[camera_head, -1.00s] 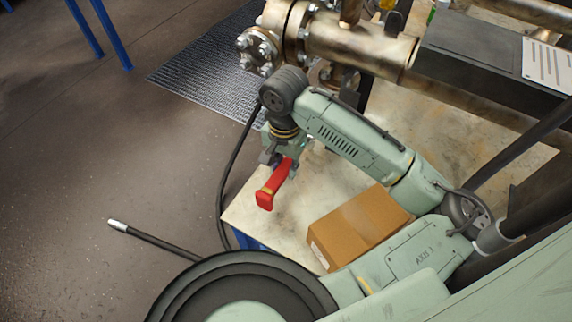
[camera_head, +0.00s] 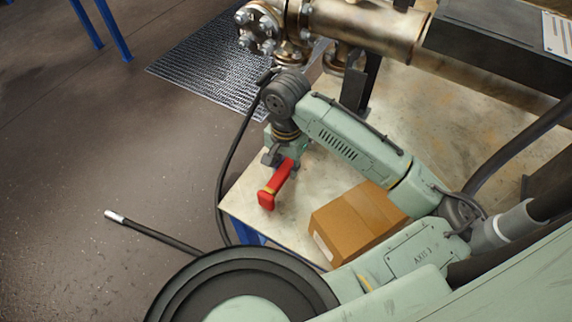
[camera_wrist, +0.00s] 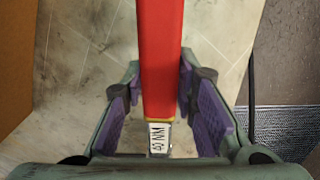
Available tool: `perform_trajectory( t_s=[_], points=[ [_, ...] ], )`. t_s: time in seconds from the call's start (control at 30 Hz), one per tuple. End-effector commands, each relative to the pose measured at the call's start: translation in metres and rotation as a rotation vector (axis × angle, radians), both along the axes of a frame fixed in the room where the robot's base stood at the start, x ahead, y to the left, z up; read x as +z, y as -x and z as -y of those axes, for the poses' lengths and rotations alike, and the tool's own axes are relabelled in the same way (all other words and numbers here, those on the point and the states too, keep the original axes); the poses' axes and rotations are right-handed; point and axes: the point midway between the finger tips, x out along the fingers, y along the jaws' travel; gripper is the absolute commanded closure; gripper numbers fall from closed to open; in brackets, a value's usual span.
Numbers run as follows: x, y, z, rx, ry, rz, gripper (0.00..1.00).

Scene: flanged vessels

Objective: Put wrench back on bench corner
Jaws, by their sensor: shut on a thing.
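The wrench (camera_head: 275,187) has a red handle and is in my gripper (camera_head: 279,163), above the near left corner of the bench (camera_head: 245,203). In the wrist view the red handle (camera_wrist: 161,60) runs up from between the purple-padded fingers of my gripper (camera_wrist: 163,112), and a white label on it reads "40 NM". My gripper is shut on the wrench. The wrench's far end is hidden in the wrist view. Whether the wrench touches the bench top cannot be told.
A cardboard box (camera_head: 358,222) sits on the bench right of the wrench. Flanged metal pipework (camera_head: 350,30) stands behind. A dark grating (camera_head: 215,75) lies on the floor beyond the bench. A dark rod (camera_head: 155,234) shows at left. Bare bench top surrounds the corner.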

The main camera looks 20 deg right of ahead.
Motion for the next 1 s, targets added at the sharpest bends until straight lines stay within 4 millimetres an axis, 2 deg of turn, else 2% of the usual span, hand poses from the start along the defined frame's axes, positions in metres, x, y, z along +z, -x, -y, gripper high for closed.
perform_trajectory(
  t_s=[0.53,0.57,0.9,1.0],
  points=[
    [-0.009,-0.0003,0.0002,0.0,0.0,0.001,1.0],
    [-0.0089,-0.0003,0.0003,0.0,0.001,0.002,0.73],
    [-0.0086,-0.0002,0.0002,0.0,0.0,0.001,0.51],
    [-0.0087,-0.0001,0.0002,0.0,0.001,0.001,0.51]
  ],
)
